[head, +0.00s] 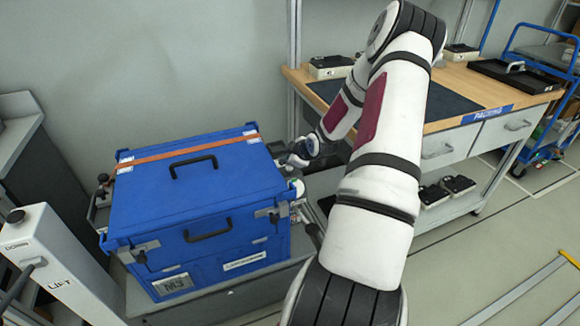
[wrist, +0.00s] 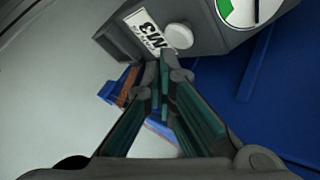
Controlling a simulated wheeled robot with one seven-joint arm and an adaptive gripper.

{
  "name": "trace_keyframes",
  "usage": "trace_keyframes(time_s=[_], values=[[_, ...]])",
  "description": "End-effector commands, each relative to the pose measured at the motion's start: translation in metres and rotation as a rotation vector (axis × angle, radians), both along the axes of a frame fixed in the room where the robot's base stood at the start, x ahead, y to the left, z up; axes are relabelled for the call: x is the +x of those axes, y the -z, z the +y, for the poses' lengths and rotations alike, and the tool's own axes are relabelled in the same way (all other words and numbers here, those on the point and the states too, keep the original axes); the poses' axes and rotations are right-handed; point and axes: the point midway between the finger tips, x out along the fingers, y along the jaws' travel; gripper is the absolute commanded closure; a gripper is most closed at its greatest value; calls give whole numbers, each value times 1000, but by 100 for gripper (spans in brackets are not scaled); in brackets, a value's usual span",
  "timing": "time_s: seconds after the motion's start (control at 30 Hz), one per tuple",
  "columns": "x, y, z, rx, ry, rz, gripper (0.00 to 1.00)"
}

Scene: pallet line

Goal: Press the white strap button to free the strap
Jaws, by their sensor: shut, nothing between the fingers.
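A white round button (wrist: 178,36) shows in the wrist view on a dark grey housing (wrist: 205,22) with an "M3" label beside it. My gripper (wrist: 164,66) is shut and empty, its tips just below the button in the picture; I cannot tell whether they touch it. The orange-brown strap (head: 190,151) runs across the top of the blue case (head: 150,202), and a short piece of it (wrist: 128,86) shows left of my fingers in the wrist view. In the head view my gripper (head: 286,156) is at the case's right side, and the button cannot be made out there.
A white and green dial (wrist: 238,10) sits right of the button. A packing bench (head: 450,85) with small boxes stands behind my arm. A white post marked "LIFT" (head: 55,265) stands at the front left. The floor at right is mostly clear.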

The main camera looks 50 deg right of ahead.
Motion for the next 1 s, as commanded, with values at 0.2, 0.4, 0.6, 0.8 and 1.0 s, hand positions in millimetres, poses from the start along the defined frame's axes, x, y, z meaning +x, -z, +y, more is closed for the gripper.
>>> trace_keyframes(time_s=[0.2, 0.4, 0.6, 0.8, 1.0], values=[[0, -1, 0, 0, 0, 0, 100], [0, -4, 0, -1, 1, 0, 100], [0, -20, 0, -1, -1, -1, 100], [0, -39, 0, -2, 0, -2, 100], [0, -53, 0, -3, -1, -1, 100]])
